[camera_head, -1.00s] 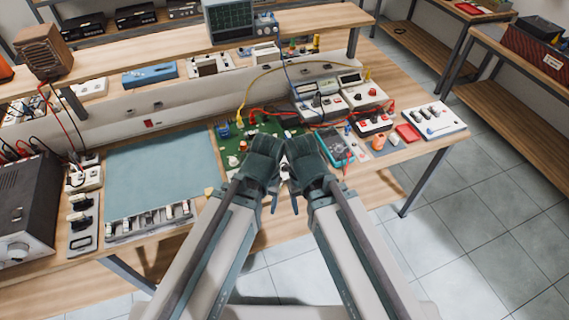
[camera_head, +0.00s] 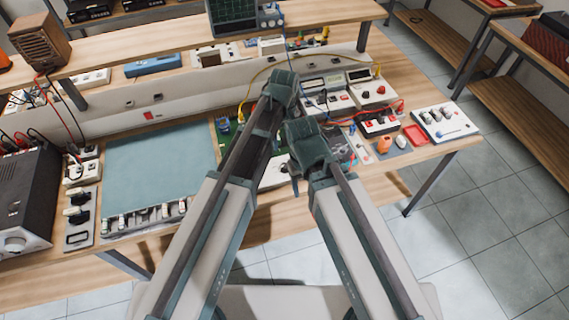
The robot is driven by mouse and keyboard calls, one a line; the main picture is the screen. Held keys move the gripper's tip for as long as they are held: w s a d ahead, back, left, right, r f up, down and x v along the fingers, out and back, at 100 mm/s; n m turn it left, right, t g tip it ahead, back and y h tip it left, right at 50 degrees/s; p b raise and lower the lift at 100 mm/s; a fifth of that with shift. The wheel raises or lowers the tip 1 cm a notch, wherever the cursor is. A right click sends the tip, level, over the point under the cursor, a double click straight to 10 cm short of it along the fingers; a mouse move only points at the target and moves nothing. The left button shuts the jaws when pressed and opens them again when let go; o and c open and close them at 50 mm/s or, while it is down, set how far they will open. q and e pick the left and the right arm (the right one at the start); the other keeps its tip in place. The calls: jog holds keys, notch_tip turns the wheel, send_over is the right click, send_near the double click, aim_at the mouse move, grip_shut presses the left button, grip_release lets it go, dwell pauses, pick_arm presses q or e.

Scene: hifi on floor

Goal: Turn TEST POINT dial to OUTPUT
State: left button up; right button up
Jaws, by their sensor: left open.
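No TEST POINT or OUTPUT lettering is legible in the head view, so I cannot tell which dial it is. A white panel with several dark knobs (camera_head: 443,123) lies at the right end of the bench. My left gripper (camera_head: 281,94) is open, reaching over the back of the green circuit board near the bench instruments. I see it mostly from behind, and its fingertips are largely hidden. My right gripper (camera_head: 297,172) hangs over the front of the board area, at the bench's front edge. Its jaws are hidden by my own wrist. I see nothing held.
A green circuit board (camera_head: 224,138) is partly covered by my arms. White meters (camera_head: 328,96) with cables stand behind it. A red tray (camera_head: 415,134) lies at right. A large dark instrument (camera_head: 35,205) stands at left.

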aim_at(285, 166)
pick_arm(q)
notch_tip(285, 166, down, 13)
jog(key=b, duration=1.2)
jog(key=shift+r, duration=0.1)
grip_shut()
